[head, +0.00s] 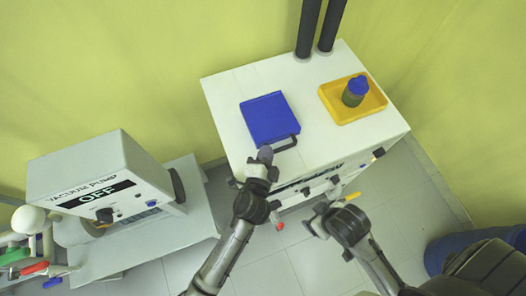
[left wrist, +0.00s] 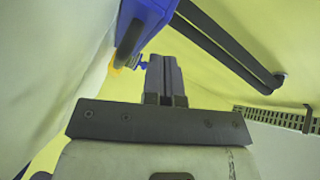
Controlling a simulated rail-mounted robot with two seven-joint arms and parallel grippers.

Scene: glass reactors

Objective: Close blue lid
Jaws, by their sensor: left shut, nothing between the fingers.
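The blue lid (head: 268,117) is a square slab that appears to lie flat on top of the white cabinet (head: 228,92). A dark handle (head: 287,144) sticks out at its near edge. My left gripper (head: 265,154) is shut and empty, close to that near edge beside the handle; I cannot tell whether it touches. In the left wrist view my shut fingers (left wrist: 164,76) point up the picture, with the blue lid (left wrist: 147,20) just beyond them to the left. My right gripper (head: 318,214) is in front of the cabinet, away from the lid; its jaws are unclear.
A yellow tray (head: 336,108) with a blue-capped bottle (head: 354,91) stands right of the lid. Two black pipes (head: 318,28) rise at the cabinet's back. A vacuum pump (head: 96,170) reading OFF stands at left. A blue drum (head: 448,245) is at lower right.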

